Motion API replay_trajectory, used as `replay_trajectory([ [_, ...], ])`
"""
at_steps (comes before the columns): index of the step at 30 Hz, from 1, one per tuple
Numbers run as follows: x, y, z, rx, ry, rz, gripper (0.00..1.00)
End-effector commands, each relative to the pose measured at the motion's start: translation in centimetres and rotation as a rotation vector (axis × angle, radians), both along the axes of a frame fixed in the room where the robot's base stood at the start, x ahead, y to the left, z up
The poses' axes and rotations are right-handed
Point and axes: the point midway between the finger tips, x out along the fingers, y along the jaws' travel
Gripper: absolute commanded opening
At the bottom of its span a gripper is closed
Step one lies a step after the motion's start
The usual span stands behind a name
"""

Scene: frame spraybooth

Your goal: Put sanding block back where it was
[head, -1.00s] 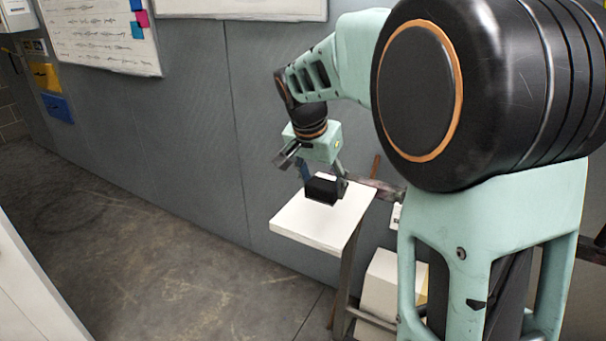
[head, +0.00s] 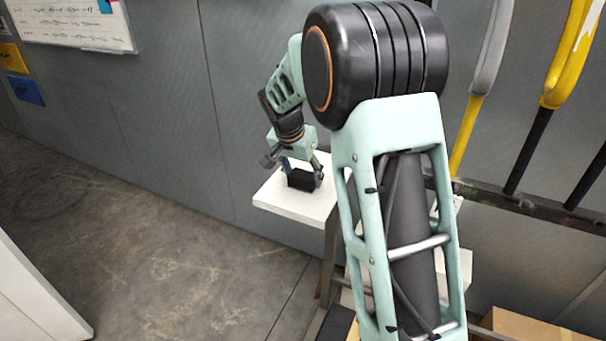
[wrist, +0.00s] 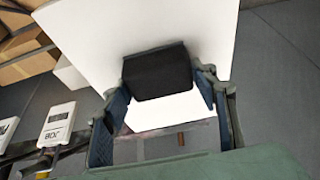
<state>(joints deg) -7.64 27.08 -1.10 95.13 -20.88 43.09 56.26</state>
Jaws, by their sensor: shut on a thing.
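The sanding block is a black block (head: 301,179) at the white tabletop (head: 290,207) in the head view. In the wrist view the black block (wrist: 157,73) lies between the fingertips, with the white surface (wrist: 215,30) behind it. My gripper (head: 303,172) points down at the table and is shut on the block, one finger on each side. In the wrist view my gripper (wrist: 160,88) shows its blue-grey fingers along both sides of the block. I cannot tell whether the block touches the tabletop.
Yellow and grey handled tools (head: 560,60) hang on the wall at the right. Cardboard boxes (wrist: 28,55) and white labelled items (wrist: 58,122) show at the left of the wrist view. A cardboard box (head: 520,328) is at the lower right. Floor left of the table is clear.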

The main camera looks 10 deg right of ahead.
Motion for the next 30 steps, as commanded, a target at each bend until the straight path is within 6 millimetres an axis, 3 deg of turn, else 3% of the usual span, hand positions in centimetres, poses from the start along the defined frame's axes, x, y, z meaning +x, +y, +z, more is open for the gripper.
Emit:
replay_trajectory([
  [6,0.0,0.0,-0.4,0.0,0.0,0.0,0.34],
  [7,0.0,0.0,-0.2,0.0,0.0,0.0,0.57],
  [11,0.0,0.0,-0.2,0.0,0.0,0.0,0.71],
  [23,0.0,0.0,0.4,-0.001,-0.001,0.0,0.71],
  [30,-1.4,1.1,4.7,0.0,-0.006,0.002,0.71],
])
